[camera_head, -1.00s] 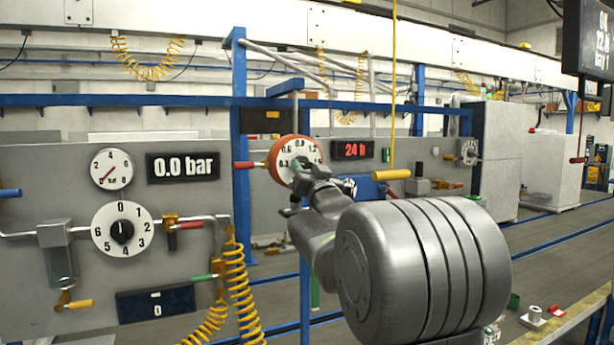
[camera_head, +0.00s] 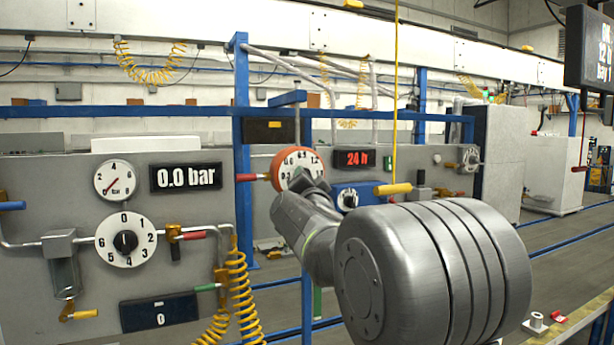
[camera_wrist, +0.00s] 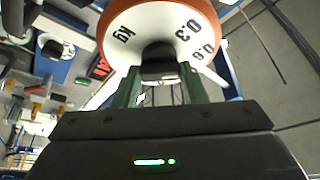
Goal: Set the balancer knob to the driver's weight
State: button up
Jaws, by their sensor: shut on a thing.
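The balancer dial (camera_head: 297,164) is a white disc with an orange rim and black numbers. It hangs on the blue frame, centre of the head view, partly covered by my arm. In the wrist view the dial (camera_wrist: 183,22) shows "0.3", "0.6" and "kg" close up. Its dark central knob (camera_wrist: 159,68) sits between my green fingers. My gripper (camera_wrist: 160,90) is shut on this knob. In the head view the fingertips are hidden behind my arm. A red "24 h" display (camera_head: 354,158) stands right of the dial.
A panel at left has a "0.0 bar" display (camera_head: 186,177), a gauge (camera_head: 115,180) and a numbered dial (camera_head: 126,239). A yellow handle (camera_head: 392,189) hangs on a cord right of the balancer. A dark monitor (camera_head: 590,50) is at upper right.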

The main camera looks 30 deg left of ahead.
dwell(0.4)
jog(key=o, duration=1)
jog(key=b+v, duration=0.3)
jog(key=v, duration=1.1)
jog(key=shift+w+r, duration=0.1)
jog(key=shift+w, duration=0.05)
jog(key=p+x, duration=0.3)
jog(key=x, duration=1)
jog(key=shift+w+a, duration=0.25)
jog(key=shift+w, duration=0.05)
jog(key=shift+s+d, duration=0.1)
jog(key=shift+s, duration=0.05)
